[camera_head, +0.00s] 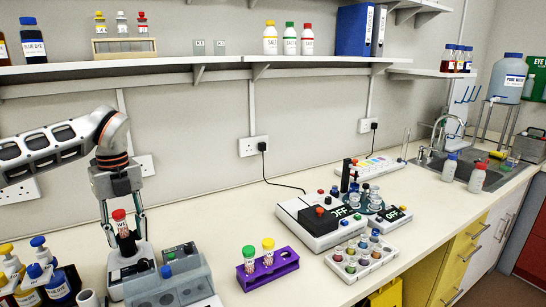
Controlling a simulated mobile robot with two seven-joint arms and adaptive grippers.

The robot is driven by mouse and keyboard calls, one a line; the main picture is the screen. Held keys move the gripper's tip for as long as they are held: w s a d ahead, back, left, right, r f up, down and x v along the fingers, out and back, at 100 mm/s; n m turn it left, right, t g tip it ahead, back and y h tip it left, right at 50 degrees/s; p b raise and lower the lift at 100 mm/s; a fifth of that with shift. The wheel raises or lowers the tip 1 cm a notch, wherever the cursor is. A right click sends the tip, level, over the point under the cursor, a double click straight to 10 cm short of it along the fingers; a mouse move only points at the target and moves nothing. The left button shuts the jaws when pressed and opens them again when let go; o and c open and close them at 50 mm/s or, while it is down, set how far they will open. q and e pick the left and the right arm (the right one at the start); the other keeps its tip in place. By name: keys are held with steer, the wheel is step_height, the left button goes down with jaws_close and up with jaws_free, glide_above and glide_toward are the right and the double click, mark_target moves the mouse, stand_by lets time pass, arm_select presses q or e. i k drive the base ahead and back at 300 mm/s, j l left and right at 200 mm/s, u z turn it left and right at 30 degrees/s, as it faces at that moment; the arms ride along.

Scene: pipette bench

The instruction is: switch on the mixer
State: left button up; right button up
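A white bench device with a dark block and a red-topped knob (319,211) stands mid-bench, with a black panel reading OFF (339,212). Beside it, a device with a round plate of jars has its own OFF panel (392,214). A small white device (115,273) stands at the left. No label shows which is the mixer. The tube's lower end is hard to see. My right gripper is out of view.
A grey rack (170,290) stands just right of my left gripper, and blue-topped bottles (57,287) stand left. A purple rack (268,268) with two tubes and a tray of small jars (362,256) stand in front. Bare bench lies between them.

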mark_target(116, 275)
steer(key=k, duration=0.85)
